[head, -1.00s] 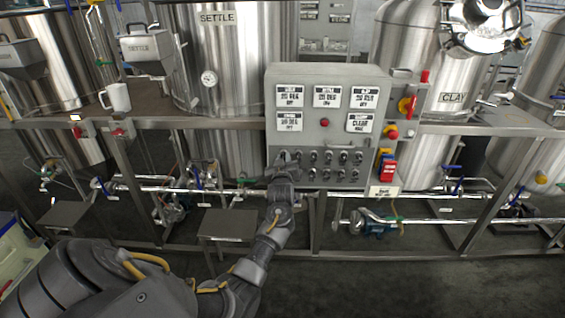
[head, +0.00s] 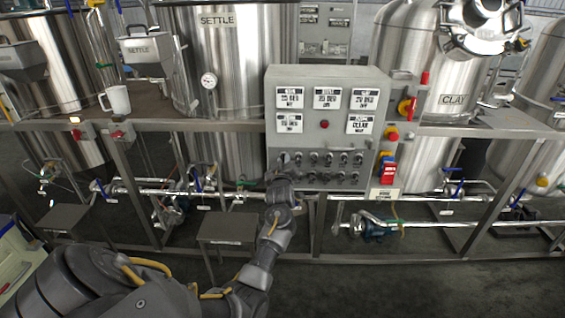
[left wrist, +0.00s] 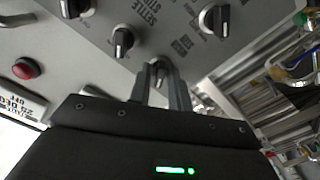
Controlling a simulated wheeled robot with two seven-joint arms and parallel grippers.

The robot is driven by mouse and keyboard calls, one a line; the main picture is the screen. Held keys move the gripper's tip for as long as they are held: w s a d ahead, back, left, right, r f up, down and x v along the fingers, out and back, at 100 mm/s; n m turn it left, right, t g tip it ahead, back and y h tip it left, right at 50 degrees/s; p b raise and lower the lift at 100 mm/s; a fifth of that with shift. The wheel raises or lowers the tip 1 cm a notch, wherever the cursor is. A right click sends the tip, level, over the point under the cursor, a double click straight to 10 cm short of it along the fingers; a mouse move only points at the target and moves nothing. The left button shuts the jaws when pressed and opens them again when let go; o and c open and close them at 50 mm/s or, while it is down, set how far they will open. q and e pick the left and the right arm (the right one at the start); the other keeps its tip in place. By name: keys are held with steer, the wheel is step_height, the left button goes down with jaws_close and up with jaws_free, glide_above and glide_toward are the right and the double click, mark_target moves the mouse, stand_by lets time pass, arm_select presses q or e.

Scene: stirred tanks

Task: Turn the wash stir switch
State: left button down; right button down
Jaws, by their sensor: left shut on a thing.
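The control panel (head: 324,140) on the grey box carries two rows of small black switches (head: 328,158) under its display labels. My left gripper (head: 281,176) is at the lower left of these rows, against the panel face. In the left wrist view, its fingers (left wrist: 160,85) are shut on a black switch knob (left wrist: 158,72). The print by that knob is too hidden to read, so I cannot tell if it is the wash stir switch. A free knob (left wrist: 122,40) lies close by, near "SETTLE STIR" lettering. My right gripper is out of view.
A red button (left wrist: 27,69) and another knob (left wrist: 214,18) sit near the fingers. Pipes (head: 230,193) and a small grey table (head: 227,226) are below. A white mug (head: 117,99) stands at left.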

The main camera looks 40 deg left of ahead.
arm_select(q)
steer(key=c, duration=1.5)
jaws_free()
steer(key=shift+a, duration=0.1)
steer(key=shift+s, duration=0.1)
steer(key=b+v, duration=0.1)
steer(key=v, duration=0.9)
steer(key=shift+s+d, duration=0.3)
